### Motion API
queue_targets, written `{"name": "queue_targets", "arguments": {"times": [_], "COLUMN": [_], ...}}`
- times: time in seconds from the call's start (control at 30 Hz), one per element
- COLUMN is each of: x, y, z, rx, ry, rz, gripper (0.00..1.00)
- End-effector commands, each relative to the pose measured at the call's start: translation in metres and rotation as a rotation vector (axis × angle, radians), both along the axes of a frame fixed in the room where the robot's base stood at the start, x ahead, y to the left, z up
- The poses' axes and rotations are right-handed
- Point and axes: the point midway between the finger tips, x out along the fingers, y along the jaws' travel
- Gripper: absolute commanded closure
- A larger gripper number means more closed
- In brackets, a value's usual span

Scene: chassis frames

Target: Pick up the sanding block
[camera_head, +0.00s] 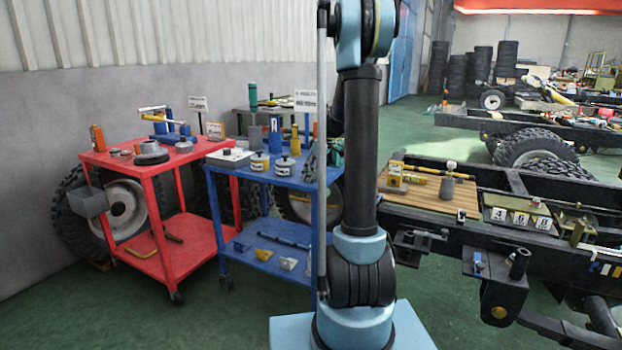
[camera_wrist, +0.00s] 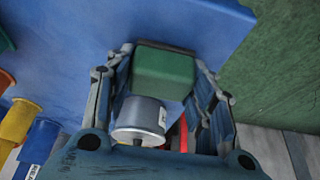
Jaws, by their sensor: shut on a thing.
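A green block (camera_wrist: 163,72), which I take to be the sanding block, sits between the two fingers of my gripper (camera_wrist: 164,58) in the wrist view. The fingers are shut on its two sides. The blue top of the cart (camera_wrist: 75,40) is behind and below it; I cannot tell whether the block touches that surface. A grey cylinder with a pale label (camera_wrist: 139,118) shows just below the block in the picture, between the fingers. In the head view my arm covers the right end of the blue cart (camera_head: 268,180), and the block is not clearly visible there.
Yellow and blue items (camera_wrist: 20,120) stand left of my gripper in the wrist view. In the head view, labelled canisters (camera_head: 284,165) stand on the blue cart. A red cart (camera_head: 130,165) is to its left. A truck chassis with a wooden board (camera_head: 425,197) is on the right.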

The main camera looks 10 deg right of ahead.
Motion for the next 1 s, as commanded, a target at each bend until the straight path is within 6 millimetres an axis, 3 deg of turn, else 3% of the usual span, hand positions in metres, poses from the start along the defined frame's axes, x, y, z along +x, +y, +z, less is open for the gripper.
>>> {"name": "queue_targets", "arguments": {"times": [0.33, 0.8, 1.0], "x": [0.0, 0.0, 0.0], "y": [0.0, 0.0, 0.0], "z": [0.009, 0.083, 0.099], "rx": [0.0, 0.0, 0.0], "ry": [0.0, 0.0, 0.0], "rz": [0.0, 0.0, 0.0], "gripper": [0.79, 0.79, 0.79]}}
